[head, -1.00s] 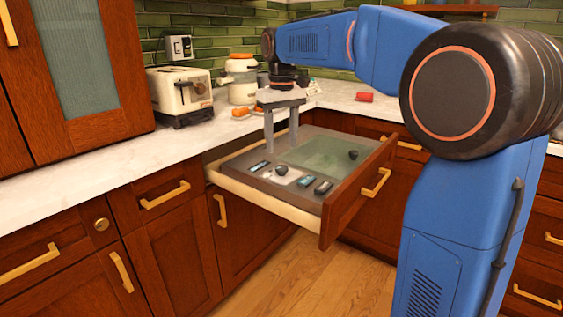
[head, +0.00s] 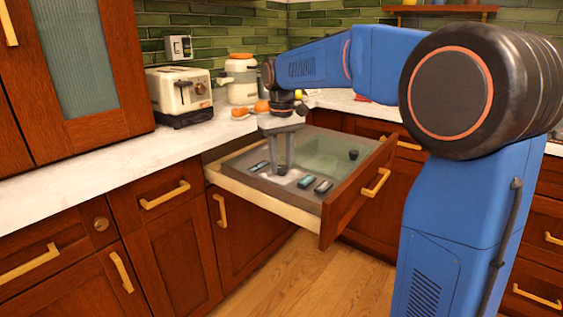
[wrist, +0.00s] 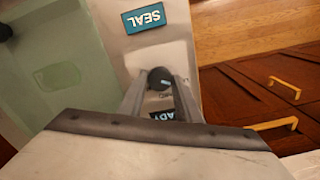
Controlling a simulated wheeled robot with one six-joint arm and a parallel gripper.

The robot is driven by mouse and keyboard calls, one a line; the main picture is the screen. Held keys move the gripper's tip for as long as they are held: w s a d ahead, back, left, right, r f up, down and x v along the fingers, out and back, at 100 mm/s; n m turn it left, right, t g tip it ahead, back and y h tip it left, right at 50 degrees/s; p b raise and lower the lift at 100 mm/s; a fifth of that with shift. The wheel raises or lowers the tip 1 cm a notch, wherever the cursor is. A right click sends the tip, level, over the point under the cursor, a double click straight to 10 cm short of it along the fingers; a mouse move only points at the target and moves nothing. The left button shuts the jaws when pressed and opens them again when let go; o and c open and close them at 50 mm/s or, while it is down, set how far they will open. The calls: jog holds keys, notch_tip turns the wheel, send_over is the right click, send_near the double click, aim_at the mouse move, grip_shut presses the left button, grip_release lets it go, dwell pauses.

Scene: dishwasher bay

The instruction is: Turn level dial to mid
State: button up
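A black round dial (head: 282,170) stands on a pale patch of the grey panel (head: 262,184) in the open drawer. My gripper (head: 282,166) points down over it, one finger on each side, with the fingertips close against it. In the wrist view the dial (wrist: 160,78) sits between the two fingertips (wrist: 161,82), and the gripper looks shut on it. The dial's pointer and scale marks cannot be read. A blue SEAL label (wrist: 144,17) lies beyond the dial. Another label, partly hidden by a finger, shows "ADY" (wrist: 162,115).
A second black knob (head: 353,155) stands on the greenish glass area (head: 325,150) of the panel. A toaster (head: 180,95) and a white jar (head: 241,82) stand on the counter behind.

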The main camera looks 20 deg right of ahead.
jog(key=shift+c, duration=0.8)
jog(key=m, duration=1.1)
jog(key=shift+m, duration=0.3)
jog(key=o, duration=1.1)
